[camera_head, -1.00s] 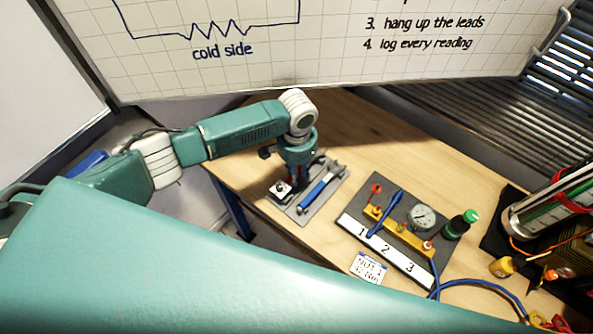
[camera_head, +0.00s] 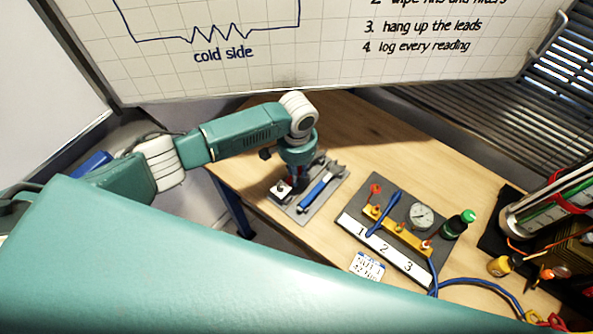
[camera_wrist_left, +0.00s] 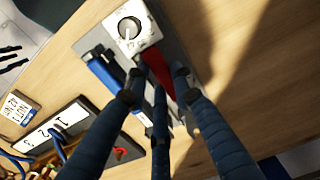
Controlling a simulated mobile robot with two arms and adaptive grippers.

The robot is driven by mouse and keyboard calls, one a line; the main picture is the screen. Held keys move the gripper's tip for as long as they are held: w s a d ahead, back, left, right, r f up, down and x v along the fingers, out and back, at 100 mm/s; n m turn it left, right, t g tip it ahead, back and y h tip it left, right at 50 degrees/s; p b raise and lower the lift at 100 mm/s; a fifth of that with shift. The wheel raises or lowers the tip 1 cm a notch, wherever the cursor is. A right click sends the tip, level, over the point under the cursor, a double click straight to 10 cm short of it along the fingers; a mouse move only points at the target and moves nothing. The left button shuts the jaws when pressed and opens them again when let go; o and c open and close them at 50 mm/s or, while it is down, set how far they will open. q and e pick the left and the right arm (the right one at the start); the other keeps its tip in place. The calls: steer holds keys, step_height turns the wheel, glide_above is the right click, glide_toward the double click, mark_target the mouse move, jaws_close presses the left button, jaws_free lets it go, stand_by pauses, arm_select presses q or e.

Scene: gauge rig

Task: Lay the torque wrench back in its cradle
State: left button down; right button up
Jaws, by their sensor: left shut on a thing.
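My left gripper (camera_head: 296,174) points down over a grey plate (camera_head: 302,216) near the table's left edge. In the left wrist view its dark fingers (camera_wrist_left: 158,84) are shut around a red, bar-like thing (camera_wrist_left: 158,68), probably the torque wrench's handle. The rest of that thing is hidden by the fingers, and I cannot tell whether it touches the plate. A white block with a round knob (camera_wrist_left: 131,27) is close to the red end; it also shows in the head view (camera_head: 281,188). A blue-handled wrench (camera_head: 318,192) lies on the plate beside the gripper.
Right of the plate is a dark board with a gauge (camera_head: 421,215), a yellow manifold (camera_head: 400,230) and a numbered strip (camera_head: 384,247). A green-capped bottle (camera_head: 459,223) and a tag (camera_head: 367,266) are near it. Bare table lies behind. My teal arm crosses the foreground.

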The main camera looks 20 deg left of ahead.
stand_by(0.3)
arm_select(q)
steer(key=shift+f+b, duration=0.35)
steer(key=shift+f, duration=0.4)
steer(key=c, duration=1.5)
jaws_free()
steer(key=shift+o, duration=0.6)
step_height(320, 180, up, 12)
